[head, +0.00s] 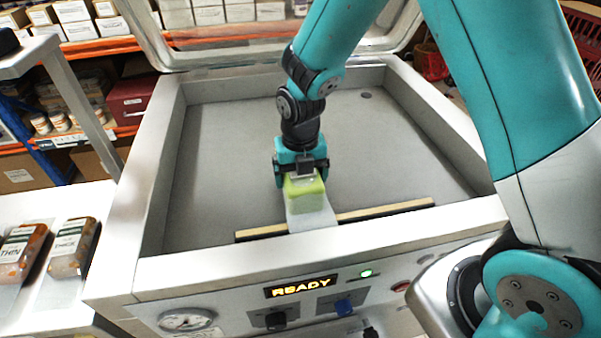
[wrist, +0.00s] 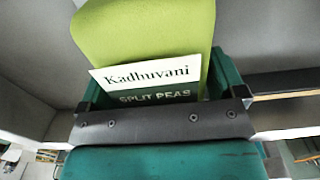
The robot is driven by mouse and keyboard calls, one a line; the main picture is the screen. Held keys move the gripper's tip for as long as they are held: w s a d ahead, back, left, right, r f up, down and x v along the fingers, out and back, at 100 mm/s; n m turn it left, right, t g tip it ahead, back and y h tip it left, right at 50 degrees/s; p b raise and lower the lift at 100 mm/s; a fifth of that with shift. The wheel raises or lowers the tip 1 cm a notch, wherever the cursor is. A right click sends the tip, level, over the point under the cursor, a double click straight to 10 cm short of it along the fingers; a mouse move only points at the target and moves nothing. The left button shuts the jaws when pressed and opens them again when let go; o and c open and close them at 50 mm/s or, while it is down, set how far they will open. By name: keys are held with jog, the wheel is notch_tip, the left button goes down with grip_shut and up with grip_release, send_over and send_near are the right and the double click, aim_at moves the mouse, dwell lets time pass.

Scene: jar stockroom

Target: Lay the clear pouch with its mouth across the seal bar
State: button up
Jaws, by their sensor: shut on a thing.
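The clear pouch (head: 307,193), full of green split peas, is inside the sealer's chamber near its front. The wrist view shows the pouch (wrist: 150,28) close up, with a white "Kadhuvani" label and "SPLIT PEAS" below it. My gripper (head: 301,175) is shut on the filled part from above; its teal fingers also show in the wrist view (wrist: 160,88). The pouch's pale, flat mouth end points toward the front wall and crosses over the seal bar (head: 385,210), hiding its middle. I cannot tell whether the mouth touches the bar.
The sealer's chamber (head: 225,150) is otherwise empty, with raised walls around it. Its clear lid (head: 205,60) stands open at the back. The front panel display (head: 300,287) reads "READY" beside a lit green lamp. Two filled pouches (head: 72,248) lie on the left bench.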

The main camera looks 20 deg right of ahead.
jog(key=shift+f, duration=0.15)
jog(key=o, duration=1)
notch_tip(320, 180, up, 11)
jog(key=shift+b, duration=0.95)
jog(key=shift+s+r, duration=0.1)
jog(key=shift+r, duration=0.55)
jog(key=shift+s+a+r+m+y, duration=0.75)
jog(key=shift+s+r+m, duration=0.4)
jog(key=shift+s+m, duration=2.8)
jog(key=shift+s+a+r+m+y, duration=0.95)
jog(key=shift+s+m, duration=2.05)
jog(key=shift+m, duration=2)
jog(key=shift+s+a+r+m+y, duration=0.5)
jog(key=shift+s+r+m, duration=0.8)
jog(key=shift+s+m, duration=2.65)
jog(key=shift+w+m, duration=0.5)
